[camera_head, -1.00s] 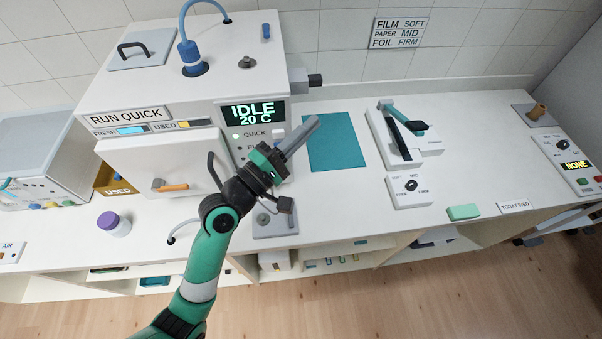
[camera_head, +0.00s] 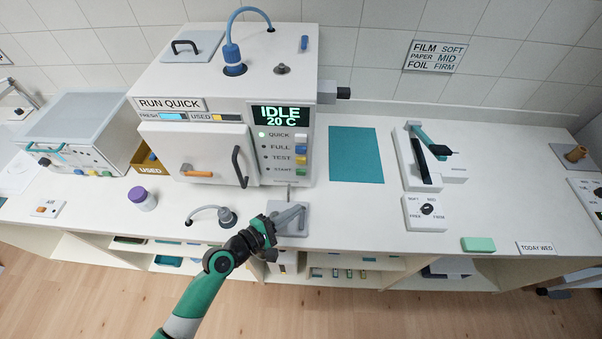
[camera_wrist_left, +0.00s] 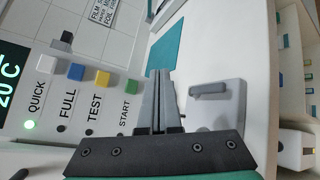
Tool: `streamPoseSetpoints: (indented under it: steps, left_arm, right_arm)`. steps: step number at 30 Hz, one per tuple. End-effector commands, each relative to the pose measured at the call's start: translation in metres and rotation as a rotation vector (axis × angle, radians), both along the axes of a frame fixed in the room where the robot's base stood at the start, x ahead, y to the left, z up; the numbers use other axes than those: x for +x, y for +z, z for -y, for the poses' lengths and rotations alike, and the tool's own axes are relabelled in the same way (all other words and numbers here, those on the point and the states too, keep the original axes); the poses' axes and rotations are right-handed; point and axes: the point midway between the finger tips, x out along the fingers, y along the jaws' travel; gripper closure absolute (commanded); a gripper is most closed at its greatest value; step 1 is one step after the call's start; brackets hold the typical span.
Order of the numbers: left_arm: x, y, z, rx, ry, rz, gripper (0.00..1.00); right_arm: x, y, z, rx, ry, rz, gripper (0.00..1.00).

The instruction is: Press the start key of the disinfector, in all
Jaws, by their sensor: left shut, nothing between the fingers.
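The disinfector (camera_head: 225,80) stands on the counter with its door closed. Its display (camera_head: 280,115) reads IDLE 20 C, and the lamp by QUICK is lit green. The green start key (camera_head: 301,173) is lowest in the key column, below white, blue and yellow keys; it also shows in the left wrist view (camera_wrist_left: 131,87). My left gripper (camera_head: 294,212) is shut and empty, in front of and below the key column in the head view. In the wrist view its fingertips (camera_wrist_left: 160,75) appear beside the start key, apart from it. My right gripper is not in view.
A grey plate with a lever (camera_wrist_left: 215,105) lies close to the left gripper. A hose fitting (camera_head: 226,216) and a purple-capped jar (camera_head: 142,199) stand to the left. A teal mat (camera_head: 356,155) and a sealer-like device (camera_head: 430,160) lie to the right.

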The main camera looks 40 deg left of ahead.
Motion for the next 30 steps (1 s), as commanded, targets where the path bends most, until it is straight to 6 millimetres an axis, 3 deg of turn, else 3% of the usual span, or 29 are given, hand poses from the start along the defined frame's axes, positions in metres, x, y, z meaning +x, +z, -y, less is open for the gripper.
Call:
streamPoseSetpoints:
  steps: [8, 18, 30]
  left_arm:
    - [0.012, -0.001, -0.01, 0.003, 0.001, 0.004, 1.0]
    - [0.049, -0.002, -0.043, 0.002, 0.0, 0.003, 1.0]
    - [0.066, 0.0, -0.058, 0.001, -0.001, 0.001, 1.0]
  right_arm:
    - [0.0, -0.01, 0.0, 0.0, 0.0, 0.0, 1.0]
    - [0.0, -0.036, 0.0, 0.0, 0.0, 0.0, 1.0]
    - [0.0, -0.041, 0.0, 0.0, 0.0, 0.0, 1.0]
